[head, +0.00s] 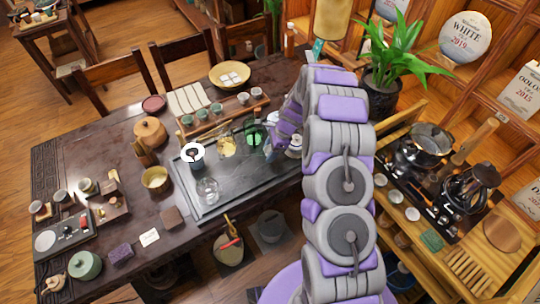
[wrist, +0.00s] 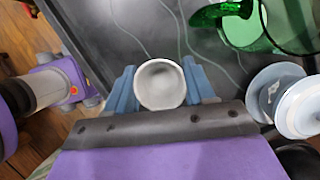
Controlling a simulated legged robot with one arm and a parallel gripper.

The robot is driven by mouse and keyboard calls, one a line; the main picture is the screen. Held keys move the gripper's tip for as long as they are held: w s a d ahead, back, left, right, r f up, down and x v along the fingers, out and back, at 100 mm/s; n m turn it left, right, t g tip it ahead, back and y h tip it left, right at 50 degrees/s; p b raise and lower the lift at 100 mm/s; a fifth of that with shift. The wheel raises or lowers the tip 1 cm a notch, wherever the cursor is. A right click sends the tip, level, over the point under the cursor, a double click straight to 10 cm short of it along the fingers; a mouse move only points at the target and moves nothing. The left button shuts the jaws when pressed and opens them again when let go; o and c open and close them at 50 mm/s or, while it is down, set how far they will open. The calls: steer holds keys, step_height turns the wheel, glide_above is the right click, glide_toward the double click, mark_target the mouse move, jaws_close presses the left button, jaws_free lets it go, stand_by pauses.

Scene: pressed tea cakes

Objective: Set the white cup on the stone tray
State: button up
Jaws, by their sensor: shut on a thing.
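The white cup (wrist: 160,84) sits between the two blue fingers of my gripper (wrist: 161,88) in the wrist view, with its open mouth facing the camera. The fingers are shut on its sides. The dark grey, veined stone tray (head: 232,188) lies on the table in the head view. Its surface also shows behind the cup in the wrist view (wrist: 115,40). My gripper is over the tray's right part. I cannot tell whether the cup's base touches the tray. In the head view my arm largely hides the gripper, and the cup is hard to make out.
Green glassware (wrist: 240,25) and a white lidded vessel (wrist: 290,102) stand close to the right of the cup in the wrist view. A glass pitcher (head: 207,191), a white round vessel (head: 192,154) and a yellowish vessel (head: 227,146) stand on the tray. Its front middle is clear.

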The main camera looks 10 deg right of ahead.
steer(key=f, duration=0.2)
steer(key=shift+a+f+b, duration=0.2)
steer(key=shift+f+b, duration=0.15)
steer(key=shift+a, duration=0.15)
steer(key=o, duration=1)
steer(key=shift+d+f, duration=0.1)
steer(key=shift+d, duration=0.1)
